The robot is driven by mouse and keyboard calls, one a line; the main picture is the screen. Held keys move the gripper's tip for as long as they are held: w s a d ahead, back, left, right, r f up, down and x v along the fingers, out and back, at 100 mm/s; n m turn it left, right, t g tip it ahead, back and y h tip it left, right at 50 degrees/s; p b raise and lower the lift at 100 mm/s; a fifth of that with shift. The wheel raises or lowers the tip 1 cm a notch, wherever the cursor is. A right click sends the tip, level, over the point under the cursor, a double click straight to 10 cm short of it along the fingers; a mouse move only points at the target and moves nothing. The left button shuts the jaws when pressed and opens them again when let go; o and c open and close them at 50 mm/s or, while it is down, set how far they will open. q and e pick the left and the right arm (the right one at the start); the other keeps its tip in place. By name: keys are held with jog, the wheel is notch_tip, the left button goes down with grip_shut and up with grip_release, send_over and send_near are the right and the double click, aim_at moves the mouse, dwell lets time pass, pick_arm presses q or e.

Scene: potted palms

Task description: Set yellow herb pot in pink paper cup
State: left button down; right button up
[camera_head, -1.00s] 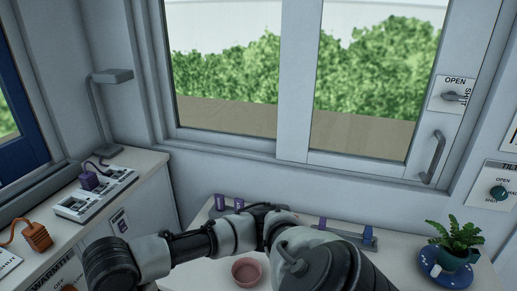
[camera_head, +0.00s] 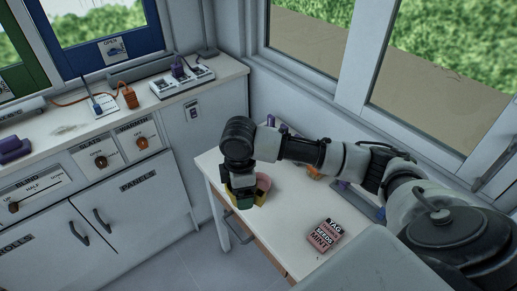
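The pink paper cup (camera_head: 264,184) stands on the white table and is partly hidden behind my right gripper. My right gripper (camera_head: 242,198) points down at the table's left end, just left of the cup. A yellow patch (camera_head: 230,197), seemingly the yellow herb pot, shows at the gripper's lower end, with dark green beside it. The fingers are mostly hidden by the wrist, so I cannot tell whether they are shut on the pot. My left gripper is not in view.
A pink seed packet (camera_head: 324,236) lies on the table's front part. An orange object (camera_head: 314,173) and purple items sit behind my arm. A counter (camera_head: 110,115) with switches and an orange plug (camera_head: 129,96) runs along the left wall. Floor shows between the counter and table.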

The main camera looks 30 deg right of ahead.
pick_arm(q)
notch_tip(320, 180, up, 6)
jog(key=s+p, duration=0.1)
jog(key=p, duration=0.5)
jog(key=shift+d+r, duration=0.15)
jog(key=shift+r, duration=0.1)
pick_arm(e)
jog(key=w+d+n, duration=0.7)
jog(key=d+n, duration=0.3)
jog(key=n, duration=1)
jog(key=shift+w+f, duration=0.25)
jog(key=shift+f, duration=0.05)
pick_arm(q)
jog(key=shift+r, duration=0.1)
pick_arm(e)
jog(key=shift+f+b, duration=1.5)
jog(key=shift+f, duration=1.4)
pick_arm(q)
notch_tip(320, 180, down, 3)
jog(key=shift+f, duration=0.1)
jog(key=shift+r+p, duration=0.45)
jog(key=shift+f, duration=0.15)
pick_arm(e)
jog(key=shift+f, duration=0.15)
